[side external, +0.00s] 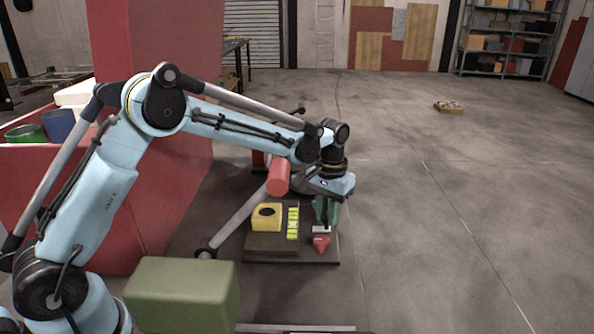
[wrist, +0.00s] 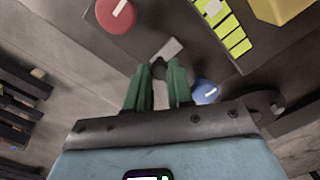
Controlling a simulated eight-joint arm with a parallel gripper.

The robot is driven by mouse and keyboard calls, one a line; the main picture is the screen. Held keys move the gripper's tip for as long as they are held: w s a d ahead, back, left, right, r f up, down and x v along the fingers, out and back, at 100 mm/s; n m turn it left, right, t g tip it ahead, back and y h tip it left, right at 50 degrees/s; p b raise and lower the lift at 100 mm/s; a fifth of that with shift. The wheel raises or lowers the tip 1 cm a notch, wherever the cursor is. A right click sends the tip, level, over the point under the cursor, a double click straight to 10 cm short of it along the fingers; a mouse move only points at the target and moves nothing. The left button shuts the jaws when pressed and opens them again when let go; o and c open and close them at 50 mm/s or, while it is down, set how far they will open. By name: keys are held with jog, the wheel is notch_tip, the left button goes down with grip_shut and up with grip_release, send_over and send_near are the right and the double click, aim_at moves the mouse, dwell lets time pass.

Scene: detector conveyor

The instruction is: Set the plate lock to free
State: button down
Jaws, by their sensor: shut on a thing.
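A small pale grey lever (wrist: 170,47), which may be the plate lock, stands on the dark base plate (side external: 262,258). It shows as a short whitish bar (side external: 321,229) in the side external view. My gripper (wrist: 158,72) has green fingers, pointing down over the plate in the side external view (side external: 328,222). The fingers are shut on the lever at its dark inner end; the fingertips partly hide the grip. I cannot read any free or locked marking.
A red knob (wrist: 115,14) with a white line and a blue knob (wrist: 205,91) sit close to my fingers. A yellow-green marked strip (wrist: 228,28) and a yellow block (side external: 267,216) are beside them. A green block (side external: 182,293) stands in front.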

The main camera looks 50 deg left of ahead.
jog(key=c, duration=1)
grip_release()
jog(key=shift+w+d, duration=0.15)
notch_tip(320, 180, up, 12)
jog(key=shift+r, duration=0.1)
jog(key=s+a+r+t, duration=0.2)
jog(key=s+r+t, duration=0.2)
jog(key=s, duration=0.7)
jog(key=s+f+t, duration=0.1)
jog(key=s+f, duration=0.1)
jog(key=s, duration=0.1)
jog(key=s+f+m+t, duration=0.1)
jog(key=s+f, duration=0.1)
jog(key=s, duration=0.1)
jog(key=s+f+t, duration=0.1)
jog(key=s+f, duration=0.1)
jog(key=s, duration=0.1)
jog(key=shift+s+a+m, duration=0.3)
jog(key=shift+a+m, duration=0.1)
